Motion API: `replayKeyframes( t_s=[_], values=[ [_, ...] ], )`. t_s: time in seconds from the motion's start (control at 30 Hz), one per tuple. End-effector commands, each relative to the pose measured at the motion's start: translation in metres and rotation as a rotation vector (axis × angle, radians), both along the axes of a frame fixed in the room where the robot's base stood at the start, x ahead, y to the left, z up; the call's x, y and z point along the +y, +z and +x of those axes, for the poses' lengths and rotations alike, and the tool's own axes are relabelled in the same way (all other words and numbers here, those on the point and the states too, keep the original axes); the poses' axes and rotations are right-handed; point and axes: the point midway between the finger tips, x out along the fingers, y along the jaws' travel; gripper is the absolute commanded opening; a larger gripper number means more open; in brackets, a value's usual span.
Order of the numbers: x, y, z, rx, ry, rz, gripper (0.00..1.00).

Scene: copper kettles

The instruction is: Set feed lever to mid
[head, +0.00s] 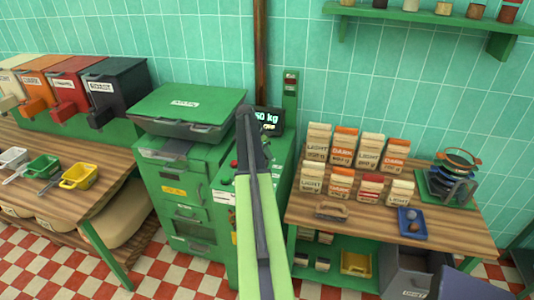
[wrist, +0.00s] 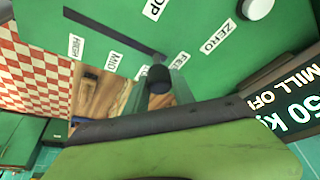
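The green mill panel (wrist: 110,28) fills the top of the wrist view, with a dark slot and white labels. The HIGH label (wrist: 75,47), MID label (wrist: 113,67) and ZERO label (wrist: 215,38) can be read; another near the slot's right end is partly covered. A dark rounded knob (wrist: 160,78), which looks like the feed lever's end, shows near that covered label, right of MID. My gripper (head: 264,152) is at the mill's right side in the head view, where my arm hides the lever.
A display (head: 269,119) reads 50 kg; the wrist view also shows MILL OFF on it. A white knob (wrist: 257,8) is on the panel. A wooden table (head: 420,230) with several paper bags stands right of the mill. Coloured bins (head: 75,90) stand at left.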

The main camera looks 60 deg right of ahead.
Motion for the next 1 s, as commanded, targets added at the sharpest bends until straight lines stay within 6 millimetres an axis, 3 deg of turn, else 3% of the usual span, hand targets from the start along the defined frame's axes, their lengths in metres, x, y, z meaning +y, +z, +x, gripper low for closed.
replayKeyframes(
  t_s=[0.13,1.0],
  values=[
    [-0.0001,0.0001,0.0013,-0.002,0.002,-0.002,0.00],
    [0.0000,0.0002,0.0032,-0.004,0.004,-0.003,0.00]
  ],
)
